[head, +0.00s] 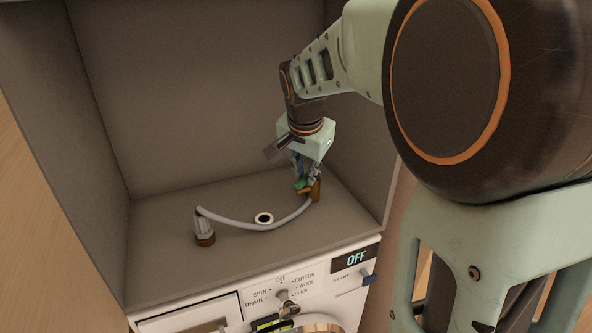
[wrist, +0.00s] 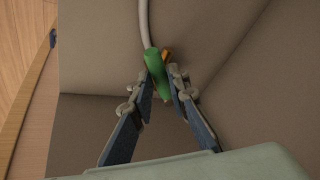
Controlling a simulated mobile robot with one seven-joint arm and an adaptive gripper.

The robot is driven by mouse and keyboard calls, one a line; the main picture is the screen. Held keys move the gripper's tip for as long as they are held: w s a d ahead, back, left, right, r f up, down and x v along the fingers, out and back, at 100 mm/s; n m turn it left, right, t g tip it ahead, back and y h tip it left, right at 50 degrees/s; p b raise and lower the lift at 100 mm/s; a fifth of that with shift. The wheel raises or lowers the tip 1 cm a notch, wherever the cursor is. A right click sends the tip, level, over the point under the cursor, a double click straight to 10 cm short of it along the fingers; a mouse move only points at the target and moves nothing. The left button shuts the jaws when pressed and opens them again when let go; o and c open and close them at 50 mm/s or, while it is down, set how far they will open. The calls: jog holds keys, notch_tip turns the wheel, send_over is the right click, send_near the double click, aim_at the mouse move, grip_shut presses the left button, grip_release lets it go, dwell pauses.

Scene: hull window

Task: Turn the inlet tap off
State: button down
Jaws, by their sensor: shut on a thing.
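The inlet tap is at the right of the recess, a brass body (head: 316,189) with a green handle (wrist: 153,66). In the head view my gripper (head: 301,184) reaches down onto it from above. In the wrist view my gripper (wrist: 163,80) has its two fingers closed in on the green handle, one on each side. The handle's lower end lies between the fingertips. A little of the orange-brown brass shows behind it. The fingers hide part of the tap in the head view.
A grey hose (head: 255,226) curves from the tap to a fitting (head: 204,229) at the left. Recess walls stand close on the right.

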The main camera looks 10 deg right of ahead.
jog(key=shift+s+d+n+g+y+b, duration=0.15)
jog(key=shift+d+n+y+b, duration=0.25)
jog(key=shift+d+n+y, duration=0.9)
jog(key=shift+s+d+n+g+y+b, duration=0.15)
jog(key=shift+d+n+b, duration=0.3)
jog(key=shift+n, duration=1.7)
jog(key=shift+s+d+n+g+y+b, duration=0.15)
jog(key=shift+d+n+y+b, duration=0.25)
jog(key=shift+d+n+y, duration=0.9)
jog(key=shift+a+n+h, duration=0.35)
jog(key=shift+n+h, duration=0.2)
jog(key=c, duration=1.8)
grip_release()
jog(key=shift+c, duration=0.2)
jog(key=shift+r, duration=0.1)
jog(key=v, duration=0.7)
jog(key=shift+r, duration=0.15)
jog(key=shift+s, duration=0.15)
